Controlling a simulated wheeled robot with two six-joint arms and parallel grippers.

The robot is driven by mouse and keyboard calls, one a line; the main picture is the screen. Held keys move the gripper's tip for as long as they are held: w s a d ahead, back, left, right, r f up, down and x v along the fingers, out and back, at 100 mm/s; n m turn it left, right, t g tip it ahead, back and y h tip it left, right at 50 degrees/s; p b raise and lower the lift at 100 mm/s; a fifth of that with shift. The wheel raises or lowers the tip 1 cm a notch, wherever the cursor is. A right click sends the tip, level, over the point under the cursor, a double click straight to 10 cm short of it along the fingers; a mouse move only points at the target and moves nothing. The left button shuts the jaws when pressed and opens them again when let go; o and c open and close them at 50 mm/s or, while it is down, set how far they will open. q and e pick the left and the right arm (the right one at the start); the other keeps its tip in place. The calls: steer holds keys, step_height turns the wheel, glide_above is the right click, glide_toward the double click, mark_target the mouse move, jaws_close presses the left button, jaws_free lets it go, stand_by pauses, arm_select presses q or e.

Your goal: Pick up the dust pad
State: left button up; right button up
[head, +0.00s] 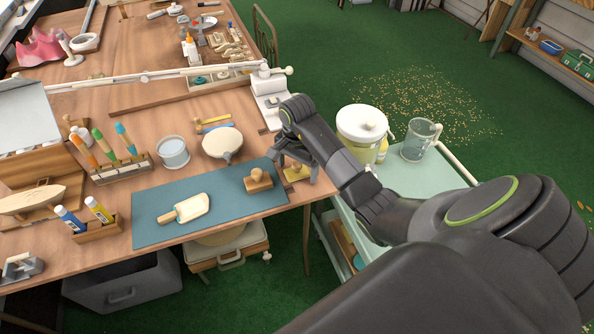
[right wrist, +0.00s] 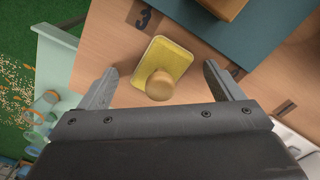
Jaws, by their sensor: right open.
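The dust pad appears to be the yellow pad with a round wooden knob (right wrist: 168,62), lying flat on the wooden table beside the blue mat. In the head view the pad (head: 297,175) is partly hidden by my right gripper (head: 297,170). My right gripper is open above it. In the right wrist view the fingers of the gripper (right wrist: 160,72) stand on either side of the pad, with a gap on both sides, and nothing is held. My left gripper is not in view.
A brown block with a knob (head: 258,181) and a white paddle (head: 187,209) lie on the blue mat (head: 225,215). A white tub (head: 361,128) and a clear jug (head: 420,140) stand on the pale green cart (head: 440,184) to the right. A beige rounded object (head: 222,143) lies behind the mat.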

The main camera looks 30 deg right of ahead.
mark_target(297, 163)
steer(key=c, duration=1.5)
steer(key=shift+r, duration=0.3)
step_height(297, 163, up, 3)
steer(key=shift+w+r, duration=0.1)
steer(key=shift+r, duration=0.1)
step_height(297, 163, up, 4)
steer(key=p, duration=0.4)
steer(key=shift+r+p, duration=0.95)
steer(key=shift+r, duration=0.1)
